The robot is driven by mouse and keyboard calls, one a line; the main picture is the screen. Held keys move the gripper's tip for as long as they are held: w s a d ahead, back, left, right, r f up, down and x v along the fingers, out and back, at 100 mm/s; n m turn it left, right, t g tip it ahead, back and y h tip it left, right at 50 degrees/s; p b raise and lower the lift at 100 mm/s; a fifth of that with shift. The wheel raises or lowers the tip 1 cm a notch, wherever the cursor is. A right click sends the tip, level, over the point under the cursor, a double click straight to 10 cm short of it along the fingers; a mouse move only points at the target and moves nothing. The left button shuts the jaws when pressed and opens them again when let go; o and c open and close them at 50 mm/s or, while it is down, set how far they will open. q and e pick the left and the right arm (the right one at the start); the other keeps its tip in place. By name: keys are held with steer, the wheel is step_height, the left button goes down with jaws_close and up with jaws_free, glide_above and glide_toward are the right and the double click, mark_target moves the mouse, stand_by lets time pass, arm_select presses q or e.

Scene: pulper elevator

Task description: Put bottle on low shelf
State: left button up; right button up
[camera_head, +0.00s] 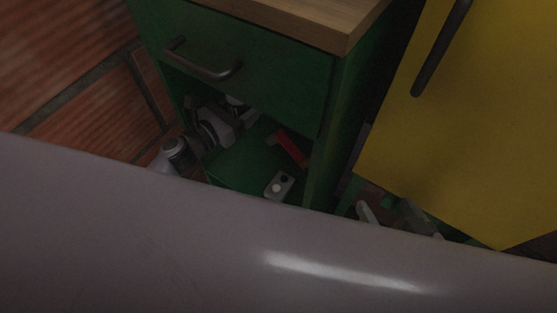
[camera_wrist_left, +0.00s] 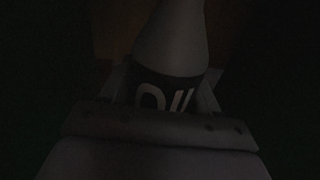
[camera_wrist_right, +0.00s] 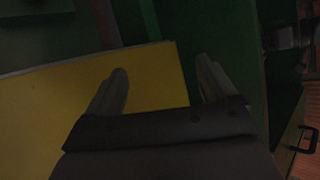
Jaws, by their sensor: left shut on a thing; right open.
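The green cabinet (camera_head: 330,120) has an open low shelf (camera_head: 235,165) under its drawer. My left arm reaches into this opening from the left, and my left gripper (camera_head: 243,112) is inside it, partly in shadow under the drawer. In the left wrist view, the left gripper (camera_wrist_left: 166,82) is shut on a pale bottle (camera_wrist_left: 172,42) with a dark label and white letters. The bottle's base and any contact with the shelf are hidden. My right gripper (camera_head: 398,215) is open and empty, right of the cabinet; it also shows in the right wrist view (camera_wrist_right: 162,72).
A red object (camera_head: 291,148) and a small grey box with round buttons (camera_head: 279,186) lie on the shelf's right side. The drawer (camera_head: 235,60) with a dark handle (camera_head: 203,65) is just above. A yellow panel (camera_head: 470,120) stands at right, close to my right gripper.

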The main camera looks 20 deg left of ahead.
arm_select(q)
steer(key=shift+w+d+f, duration=0.1)
steer(key=shift+f, duration=0.15)
step_height(320, 180, down, 15)
steer(key=b, duration=0.9)
steer(key=shift+f, duration=0.15)
step_height(320, 180, down, 4)
steer(key=b, duration=0.3)
arm_select(e)
steer(key=t, duration=0.1)
steer(key=f+n+t+y, duration=0.1)
steer(key=shift+w+a+t, duration=0.1)
steer(key=shift+w+t, duration=0.05)
steer(key=shift+t, duration=0.25)
arm_select(q)
steer(key=shift+f, duration=0.2)
steer(key=o, duration=1.2)
